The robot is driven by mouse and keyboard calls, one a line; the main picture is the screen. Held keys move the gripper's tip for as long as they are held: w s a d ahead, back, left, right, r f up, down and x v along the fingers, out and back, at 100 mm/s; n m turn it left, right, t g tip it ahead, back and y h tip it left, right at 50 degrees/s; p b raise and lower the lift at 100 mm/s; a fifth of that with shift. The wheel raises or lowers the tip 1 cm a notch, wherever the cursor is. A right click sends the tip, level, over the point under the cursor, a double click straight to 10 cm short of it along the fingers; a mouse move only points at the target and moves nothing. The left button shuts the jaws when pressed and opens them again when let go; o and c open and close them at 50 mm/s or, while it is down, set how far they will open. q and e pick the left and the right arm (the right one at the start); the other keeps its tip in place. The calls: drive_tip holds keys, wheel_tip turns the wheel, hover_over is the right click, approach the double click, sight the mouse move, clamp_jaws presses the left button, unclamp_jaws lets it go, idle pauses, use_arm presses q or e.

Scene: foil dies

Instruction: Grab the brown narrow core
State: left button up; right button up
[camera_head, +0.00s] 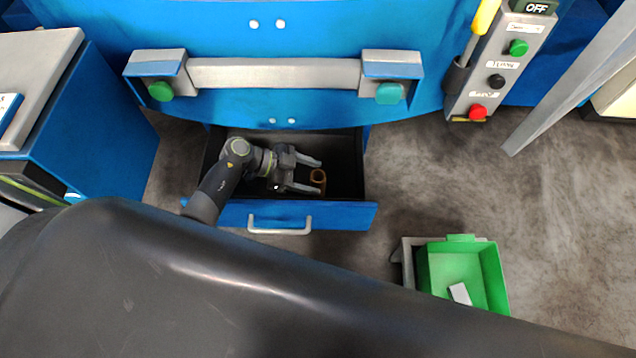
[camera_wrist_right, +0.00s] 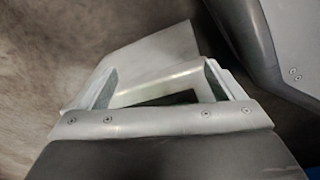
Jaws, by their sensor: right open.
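The brown narrow core (camera_head: 318,179) is a small brown ring-topped roll in the open drawer (camera_head: 343,213), towards its right side. My left gripper (camera_head: 314,176) reaches into the drawer from the left, with its fingers pointing right. Its two fingers are apart, and the core shows at the fingertips, between them in the picture. A gap shows between the fingers and the core; whether it is at the same height I cannot tell.
The drawer's front panel with its handle (camera_head: 280,231) stands below the blue machine (camera_head: 300,105). A green bin (camera_head: 435,272) with a small pale block (camera_head: 460,294) stands at lower right. A control box (camera_head: 500,60) is at upper right. Floor between drawer and bin is clear.

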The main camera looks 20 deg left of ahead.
use_arm(q)
drive_tip(key=c, duration=0.9)
drive_tip(key=shift+r, duration=0.15)
